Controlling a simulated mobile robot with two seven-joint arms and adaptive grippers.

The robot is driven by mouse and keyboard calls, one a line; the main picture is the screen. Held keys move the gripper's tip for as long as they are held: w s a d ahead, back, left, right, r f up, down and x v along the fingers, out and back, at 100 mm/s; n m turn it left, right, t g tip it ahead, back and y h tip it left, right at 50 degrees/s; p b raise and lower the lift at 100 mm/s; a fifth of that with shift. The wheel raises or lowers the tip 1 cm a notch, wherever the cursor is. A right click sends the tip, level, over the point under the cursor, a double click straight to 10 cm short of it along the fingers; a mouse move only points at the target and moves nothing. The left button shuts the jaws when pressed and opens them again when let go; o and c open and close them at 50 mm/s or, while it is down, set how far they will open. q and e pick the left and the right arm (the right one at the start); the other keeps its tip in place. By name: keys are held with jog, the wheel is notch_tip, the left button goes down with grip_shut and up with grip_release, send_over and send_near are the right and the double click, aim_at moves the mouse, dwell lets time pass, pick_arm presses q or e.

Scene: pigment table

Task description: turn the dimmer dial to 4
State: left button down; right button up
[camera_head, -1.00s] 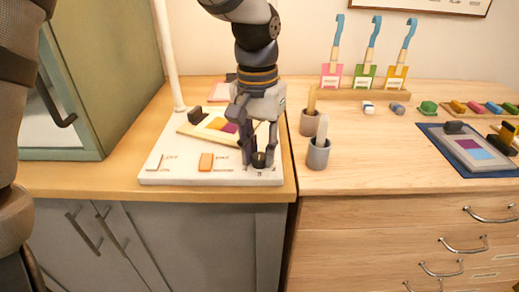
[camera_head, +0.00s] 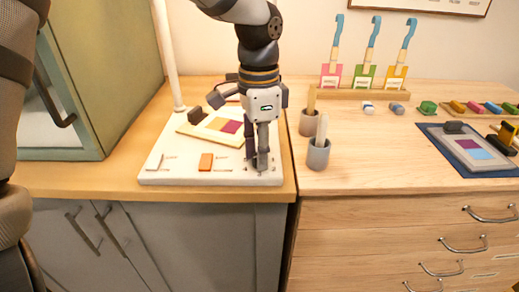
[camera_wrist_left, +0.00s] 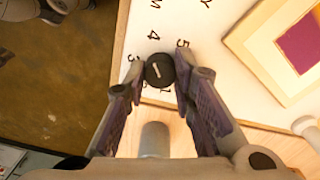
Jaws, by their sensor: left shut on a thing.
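The dimmer dial (camera_wrist_left: 158,70) is a small round black knob with a pale pointer line on a white board (camera_head: 165,178). In the left wrist view the numbers 3, 4 and 5 are printed around it. The pointer line tilts slightly, its upper end towards the 4; which end is the pointing one I cannot tell. My left gripper (camera_head: 259,163) points down at the board's front right corner, its fingers on either side of the dial and shut on it. In the head view the fingers mostly hide the dial. My right gripper is not in view.
On the board are an orange switch (camera_head: 206,162), a framed colour card (camera_head: 224,126) and a white post (camera_head: 168,60). Grey cups (camera_head: 318,157) stand close to the right. A green cabinet (camera_head: 100,75) stands to the left.

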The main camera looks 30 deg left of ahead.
pick_arm(q)
jog(key=shift+m, duration=0.7)
jog(key=c, duration=1.3)
grip_release()
jog(key=shift+c, duration=0.2)
notch_tip(320, 180, up, 12)
jog(key=shift+w+a, duration=0.1)
